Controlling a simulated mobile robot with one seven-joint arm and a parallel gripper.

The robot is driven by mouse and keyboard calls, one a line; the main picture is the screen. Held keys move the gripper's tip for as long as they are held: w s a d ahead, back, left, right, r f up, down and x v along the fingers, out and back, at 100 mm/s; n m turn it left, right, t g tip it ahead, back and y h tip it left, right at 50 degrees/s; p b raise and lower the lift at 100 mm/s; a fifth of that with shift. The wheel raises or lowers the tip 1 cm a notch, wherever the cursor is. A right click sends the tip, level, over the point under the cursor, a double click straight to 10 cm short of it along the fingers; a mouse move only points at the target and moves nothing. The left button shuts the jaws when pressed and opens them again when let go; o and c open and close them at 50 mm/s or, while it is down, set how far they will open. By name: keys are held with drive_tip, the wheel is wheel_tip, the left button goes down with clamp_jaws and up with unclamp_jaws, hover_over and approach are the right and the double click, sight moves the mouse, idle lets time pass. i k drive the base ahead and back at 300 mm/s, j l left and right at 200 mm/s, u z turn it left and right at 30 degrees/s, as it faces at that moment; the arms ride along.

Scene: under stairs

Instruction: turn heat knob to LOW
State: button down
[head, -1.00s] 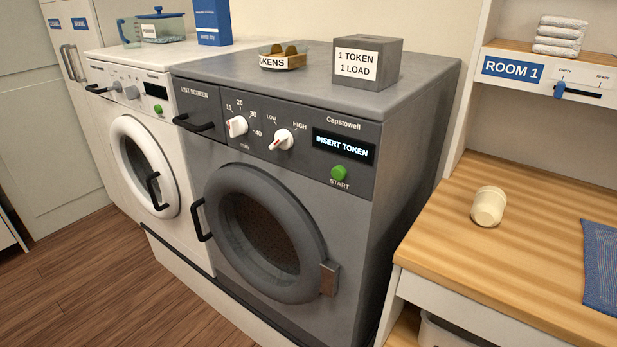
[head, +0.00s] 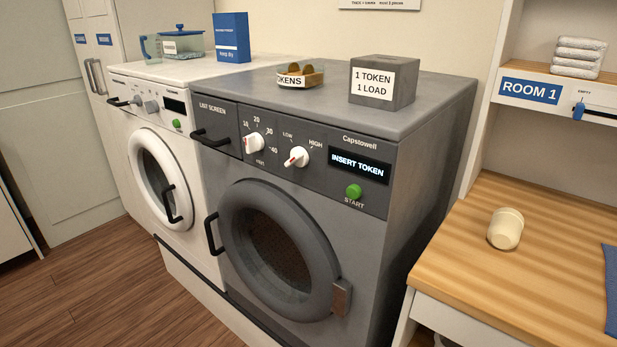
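The heat knob (head: 297,157) is a white knob with a red mark on the dark control panel of the grey dryer (head: 420,190). The printed LOW is at its upper left and HIGH at its upper right. The red mark shows on the knob's lower-left part; I cannot tell for sure which end is its pointer. A second white knob (head: 254,142), the timer with numbers from 10 to 40, is just left of it. My gripper is not in view.
The display (head: 360,166) reads INSERT TOKEN, above a green START button (head: 353,191). A token tray (head: 300,77) and a grey box (head: 382,82) stand on the dryer. A white washer (head: 150,150) adjoins on the left.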

sight(300, 157)
drive_tip(key=i+j+z, duration=0.1)
drive_tip(key=z, duration=0.3)
drive_tip(key=j+z, duration=0.4)
